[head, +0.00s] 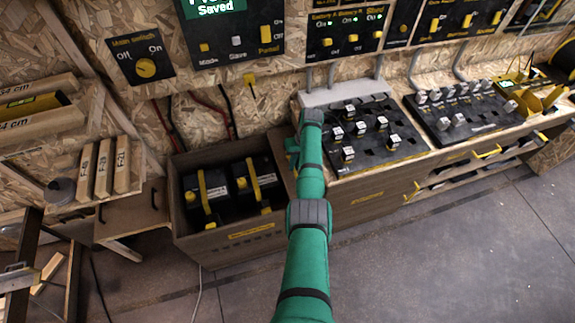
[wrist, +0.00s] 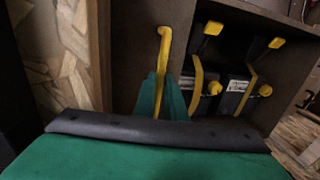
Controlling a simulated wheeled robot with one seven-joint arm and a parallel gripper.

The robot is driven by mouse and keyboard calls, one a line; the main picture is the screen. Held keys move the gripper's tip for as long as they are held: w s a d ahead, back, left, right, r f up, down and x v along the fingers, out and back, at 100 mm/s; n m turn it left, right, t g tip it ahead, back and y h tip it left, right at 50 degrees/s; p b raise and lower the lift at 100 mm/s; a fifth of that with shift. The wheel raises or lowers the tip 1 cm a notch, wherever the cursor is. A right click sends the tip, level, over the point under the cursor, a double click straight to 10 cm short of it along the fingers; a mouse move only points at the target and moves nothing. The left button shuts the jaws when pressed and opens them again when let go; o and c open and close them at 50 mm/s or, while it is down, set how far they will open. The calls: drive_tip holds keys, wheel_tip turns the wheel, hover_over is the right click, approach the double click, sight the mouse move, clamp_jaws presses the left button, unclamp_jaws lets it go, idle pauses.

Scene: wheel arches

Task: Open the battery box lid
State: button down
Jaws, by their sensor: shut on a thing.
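The battery box (head: 222,241) is a brown wooden box on the floor in the head view. It is uncovered, and two black batteries (head: 205,192) with yellow straps show inside. The lid (head: 279,155) appears as a brown panel raised at the box's right side, mostly hidden by my arm. In the wrist view the lid (wrist: 128,62) carries a yellow handle (wrist: 163,58). My gripper (wrist: 160,98) is shut on this handle, its green fingers partly hidden. It also shows small in the head view (head: 291,146). The batteries show to the right in the wrist view (wrist: 202,88).
A workbench with a black switch panel (head: 375,135) stands right of the box, close to my gripper. A wooden shelf with blocks (head: 104,167) is at the left. Wall panels with switches (head: 145,68) hang behind. Open floor (head: 450,250) lies at the front right.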

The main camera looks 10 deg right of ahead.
drive_tip(key=shift+w+d+r, duration=0.1)
drive_tip(key=shift+w+d, duration=0.1)
drive_tip(key=shift+a, duration=0.25)
drive_tip(key=shift+d, duration=0.1)
drive_tip(key=c, duration=1.8)
unclamp_jaws()
drive_tip(key=shift+s+d, duration=0.1)
drive_tip(key=shift+d, duration=0.05)
